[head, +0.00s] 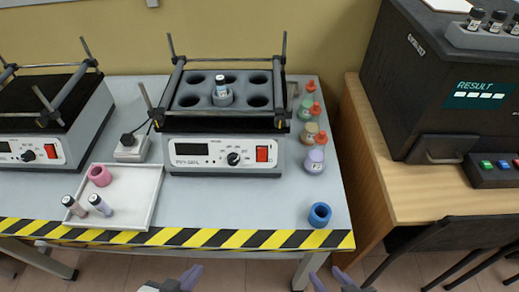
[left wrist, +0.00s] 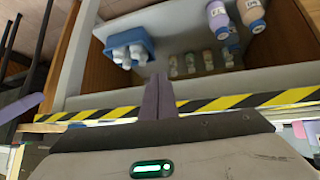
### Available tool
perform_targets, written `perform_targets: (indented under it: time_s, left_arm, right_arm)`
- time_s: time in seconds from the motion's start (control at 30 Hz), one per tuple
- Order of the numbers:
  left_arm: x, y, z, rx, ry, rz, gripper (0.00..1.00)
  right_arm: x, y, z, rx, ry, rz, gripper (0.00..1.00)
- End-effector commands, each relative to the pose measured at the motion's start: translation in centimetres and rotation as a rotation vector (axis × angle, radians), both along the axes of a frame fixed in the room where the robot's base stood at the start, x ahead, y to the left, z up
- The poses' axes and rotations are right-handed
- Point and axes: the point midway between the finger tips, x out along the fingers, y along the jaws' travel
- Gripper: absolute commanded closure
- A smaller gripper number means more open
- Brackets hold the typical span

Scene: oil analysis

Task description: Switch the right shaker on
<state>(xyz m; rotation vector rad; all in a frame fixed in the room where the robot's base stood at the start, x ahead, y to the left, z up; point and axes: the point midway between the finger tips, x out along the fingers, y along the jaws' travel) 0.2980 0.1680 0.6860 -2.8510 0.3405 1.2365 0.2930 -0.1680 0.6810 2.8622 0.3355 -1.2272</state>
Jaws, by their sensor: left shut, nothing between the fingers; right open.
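The right shaker (head: 215,155) stands in the middle of the table, with a dark display (head: 191,149), a black knob (head: 233,158) and a red switch (head: 262,154) on its front. The switch is too small to read its position. A vial (head: 221,82) in a grey holder sits in its rack. The left shaker (head: 30,150) is partly cut off at the left edge. My left gripper (head: 190,276) is shut and empty at the bottom of the head view, in front of the table; its closed fingers show in the left wrist view (left wrist: 160,97). My right gripper (head: 329,280) is open and empty, also in front of the table.
A white tray (head: 135,216) holds a pink ring and two vials. Several coloured bottles (head: 314,161) line the shaker's right side. A striped edge (head: 215,238) borders the table. Bare table lies before the shaker.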

Motion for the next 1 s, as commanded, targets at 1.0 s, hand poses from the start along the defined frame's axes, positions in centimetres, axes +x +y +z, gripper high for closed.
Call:
perform_targets:
  time_s: [1.0]
  left_arm:
    - [5.1, -5.1, 8.1, 0.094, -0.005, -0.419, 1.00]
  right_arm:
    - [0.7, 0.4, -5.5, 0.002, -0.016, 0.007, 0.58]
